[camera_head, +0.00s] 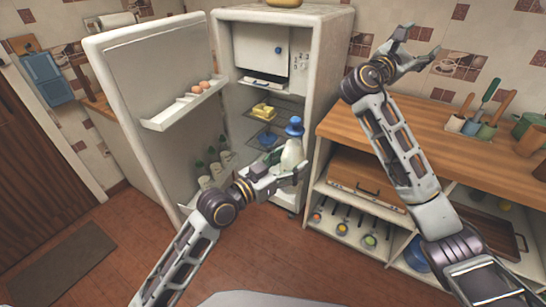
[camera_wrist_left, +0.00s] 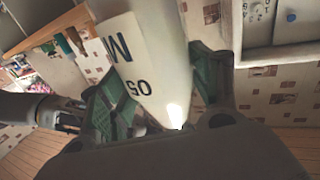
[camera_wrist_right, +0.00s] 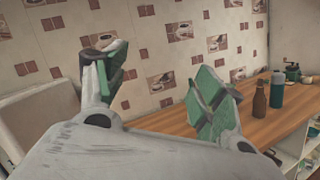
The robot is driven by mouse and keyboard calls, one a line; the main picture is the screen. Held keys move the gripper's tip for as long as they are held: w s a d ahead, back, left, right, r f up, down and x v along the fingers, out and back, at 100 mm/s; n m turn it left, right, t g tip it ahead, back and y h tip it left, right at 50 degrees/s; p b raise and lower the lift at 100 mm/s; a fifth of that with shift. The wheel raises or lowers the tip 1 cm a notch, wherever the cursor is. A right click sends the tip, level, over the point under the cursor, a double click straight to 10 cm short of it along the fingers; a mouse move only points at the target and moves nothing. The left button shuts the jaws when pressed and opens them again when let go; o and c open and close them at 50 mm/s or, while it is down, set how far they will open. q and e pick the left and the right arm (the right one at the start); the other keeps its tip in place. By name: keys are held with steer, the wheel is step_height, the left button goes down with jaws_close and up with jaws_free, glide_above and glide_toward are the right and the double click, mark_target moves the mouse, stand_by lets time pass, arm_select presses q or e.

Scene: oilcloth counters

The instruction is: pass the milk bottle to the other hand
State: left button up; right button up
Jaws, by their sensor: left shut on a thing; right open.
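The milk bottle (camera_head: 292,153) is white with a blue cap and stands out in front of the open fridge. My left gripper (camera_head: 289,172) is shut on it. In the left wrist view the bottle (camera_wrist_left: 152,70), with dark lettering on its side, sits between the green finger pads of the left gripper (camera_wrist_left: 155,95). My right gripper (camera_head: 415,50) is raised above the wooden counter, to the right of the bottle and apart from it. It is open and empty; the right wrist view shows a wide gap between the fingers of the right gripper (camera_wrist_right: 155,85).
The open fridge (camera_head: 332,75) has its door (camera_head: 160,70) swung left, with eggs (camera_head: 200,87) and several bottles in its racks. The wooden counter (camera_head: 440,130) holds utensil pots (camera_head: 470,125) at the right. A brown bottle (camera_wrist_right: 259,101) and a teal bottle (camera_wrist_right: 277,92) stand on the counter.

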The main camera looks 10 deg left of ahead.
steer(key=s+a+r+m+g+h, duration=0.2)
steer(key=s+r+m+g+h, duration=0.3)
steer(key=s+r, duration=1.25)
steer(key=s+a+r+m+g+h, duration=0.1)
steer(key=s+r+m+g+h, duration=0.1)
steer(key=s, duration=0.5)
steer(key=s+a+r+m+g+h, duration=0.1)
steer(key=s+r+g, duration=0.15)
steer(key=s, duration=0.55)
steer(key=w+a+f+n+t+y, duration=0.4)
steer(key=a+f+n+t, duration=0.2)
steer(key=a+f, duration=0.3)
steer(key=w+a+f+n+t+y, duration=0.4)
steer(key=a+f+n, duration=0.3)
steer(key=f, duration=0.4)
steer(key=s+a+f+n+t+y, duration=0.1)
steer(key=s+a+f+n+y, duration=0.1)
steer(key=a+f, duration=0.4)
steer(key=s+a+f+n+y, duration=0.2)
steer(key=a+f+n+y, duration=0.2)
steer(key=f, duration=0.9)
steer(key=a+y, duration=0.2)
steer(key=y, duration=0.1)
steer(key=shift+s+a+t, duration=0.15)
steer(key=shift+s+t, duration=0.1)
steer(key=shift+t, duration=0.1)
